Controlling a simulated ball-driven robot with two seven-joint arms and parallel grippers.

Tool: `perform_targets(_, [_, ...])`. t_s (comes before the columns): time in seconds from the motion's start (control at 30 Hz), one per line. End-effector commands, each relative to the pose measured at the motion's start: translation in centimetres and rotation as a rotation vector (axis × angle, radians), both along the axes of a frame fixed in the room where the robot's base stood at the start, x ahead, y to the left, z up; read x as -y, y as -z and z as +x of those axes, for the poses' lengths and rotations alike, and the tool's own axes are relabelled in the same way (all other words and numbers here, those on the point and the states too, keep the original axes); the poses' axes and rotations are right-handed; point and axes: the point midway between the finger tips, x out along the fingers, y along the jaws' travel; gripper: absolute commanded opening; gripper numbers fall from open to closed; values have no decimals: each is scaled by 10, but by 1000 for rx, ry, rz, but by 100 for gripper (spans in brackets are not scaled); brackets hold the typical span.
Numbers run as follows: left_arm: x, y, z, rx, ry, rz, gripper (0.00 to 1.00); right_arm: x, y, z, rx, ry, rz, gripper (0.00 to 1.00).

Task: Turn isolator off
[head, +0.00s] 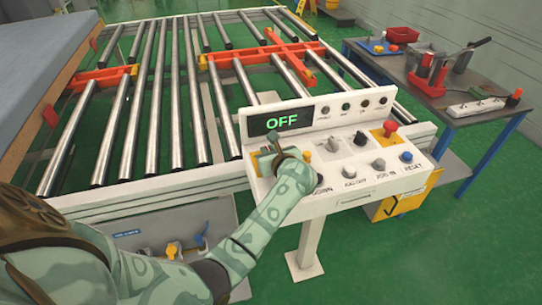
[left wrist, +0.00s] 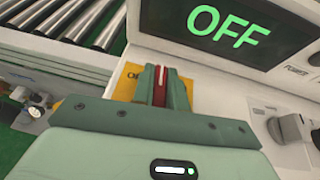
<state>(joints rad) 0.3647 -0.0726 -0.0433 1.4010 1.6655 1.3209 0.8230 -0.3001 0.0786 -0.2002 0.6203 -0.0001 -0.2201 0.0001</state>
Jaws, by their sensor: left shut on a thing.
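The control panel (head: 355,185) stands on a post at the centre of the head view. Its display (head: 282,121) reads OFF in green, and the display also shows in the left wrist view (left wrist: 235,28). The isolator is a red handle (left wrist: 159,86) on a yellow plate (left wrist: 122,84), at the panel's left end below the display. My left gripper (head: 272,158) is at that end, with its fingers (left wrist: 160,88) shut around the red handle. The handle stands in line with the fingers. My gripper hides most of the isolator in the head view. My right gripper is not in view.
A roller conveyor (head: 150,120) with orange cross pieces lies behind the panel. A mattress (head: 40,60) is at the far left. A blue-legged bench (head: 430,95) with tools stands right. Other knobs, including a red button (head: 390,127) and blue RESET button (head: 406,156), sit on the panel.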

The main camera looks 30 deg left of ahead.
Motion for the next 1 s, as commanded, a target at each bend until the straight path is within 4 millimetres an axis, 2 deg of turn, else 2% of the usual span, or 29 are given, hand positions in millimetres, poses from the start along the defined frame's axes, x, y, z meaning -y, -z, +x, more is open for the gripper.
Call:
perform_targets(0.03, [2, 8, 1, -3, -44, -6, 0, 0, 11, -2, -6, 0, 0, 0])
perform_targets(0.5, [0, 9, -2, -5, -464, -3, 0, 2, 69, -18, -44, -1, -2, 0])
perform_targets(0.7, [0, 7, -3, -5, -591, -2, 0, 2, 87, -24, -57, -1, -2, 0])
perform_targets(1.0, [-1, 4, -5, -6, -695, -1, 0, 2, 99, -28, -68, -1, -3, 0])
